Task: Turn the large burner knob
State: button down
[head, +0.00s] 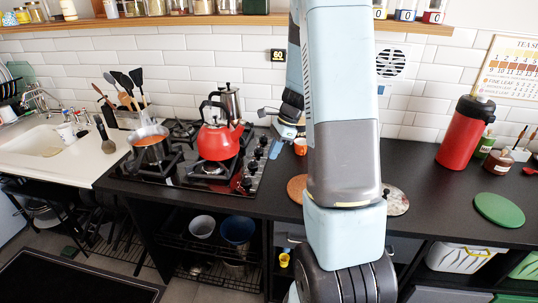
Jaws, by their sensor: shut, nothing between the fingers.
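The gas hob (180,183) is set in the black counter. Several black knobs (252,167) run in a row along its right edge. I cannot tell from this view which knob belongs to the large burner. My gripper (274,153) is shut and empty, pointing down just right of the rear knobs. Whether it touches a knob is too small to tell. The knobs' turn positions are also unclear.
A red kettle (218,142) stands on the hob, left of the knobs. An orange cup (300,146) stands near my gripper. My arm hides part of the counter.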

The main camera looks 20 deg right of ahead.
aim_at(251, 181)
jog(key=x, duration=0.7)
jog(key=shift+a+f, duration=0.1)
jog(key=shift+f, duration=0.2)
jog(key=a, duration=0.3)
jog(key=shift+w+f, duration=0.15)
jog(key=shift+w+a, duration=0.1)
jog(key=shift+a, duration=0.5)
jog(key=shift+d, duration=0.1)
